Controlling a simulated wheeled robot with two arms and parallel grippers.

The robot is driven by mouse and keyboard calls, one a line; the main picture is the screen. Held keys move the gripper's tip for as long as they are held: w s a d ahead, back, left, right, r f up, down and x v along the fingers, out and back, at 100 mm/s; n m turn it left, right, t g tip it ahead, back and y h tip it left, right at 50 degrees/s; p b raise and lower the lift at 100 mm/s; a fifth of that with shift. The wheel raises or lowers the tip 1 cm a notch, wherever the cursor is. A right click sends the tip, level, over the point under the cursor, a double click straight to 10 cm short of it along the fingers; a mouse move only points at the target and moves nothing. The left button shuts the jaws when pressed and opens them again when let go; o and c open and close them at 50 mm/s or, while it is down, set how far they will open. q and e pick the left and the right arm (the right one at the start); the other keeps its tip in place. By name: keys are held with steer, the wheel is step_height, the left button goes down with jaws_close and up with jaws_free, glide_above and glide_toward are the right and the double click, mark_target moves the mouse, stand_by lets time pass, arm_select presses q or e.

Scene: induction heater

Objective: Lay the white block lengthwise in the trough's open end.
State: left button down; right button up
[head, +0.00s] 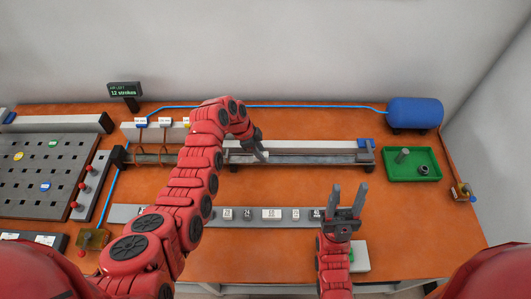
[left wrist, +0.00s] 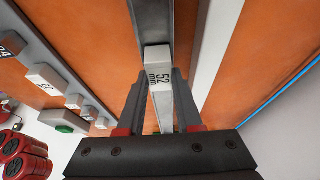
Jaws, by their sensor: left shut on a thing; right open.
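The white block (left wrist: 159,85), marked 52 mm, is gripped between the fingers of my left gripper (left wrist: 160,100) in the left wrist view. Its far end meets or overlaps the grey trough (left wrist: 152,22) in that picture; I cannot tell whether they touch. In the head view the long trough (head: 320,158) runs left to right at the back of the table. My right gripper (head: 347,198) is open and empty, in front of the trough.
A grey strip (head: 257,214) with several labelled white blocks lies in front of the trough. Copper loops (head: 163,150) stand to its left. A green tray (head: 428,172) and a blue tank (head: 414,112) are at the right. Bare orange table lies between strip and trough.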

arm_select(q)
steer(key=shift+a, duration=0.2)
steer(key=shift+f+b, duration=0.15)
steer(key=shift+b, duration=0.55)
stand_by(0.7)
steer(key=c, duration=0.5)
jaws_free()
steer(key=shift+a+r+b, duration=0.2)
steer(key=shift+r+b, duration=0.1)
steer(key=shift+r, duration=0.1)
steer(key=b+v, duration=0.2)
steer(key=v, duration=0.2)
steer(key=p+v, duration=0.7)
steer(key=v, duration=0.5)
steer(key=shift+r+p, duration=0.25)
steer(key=shift+p, duration=0.05)
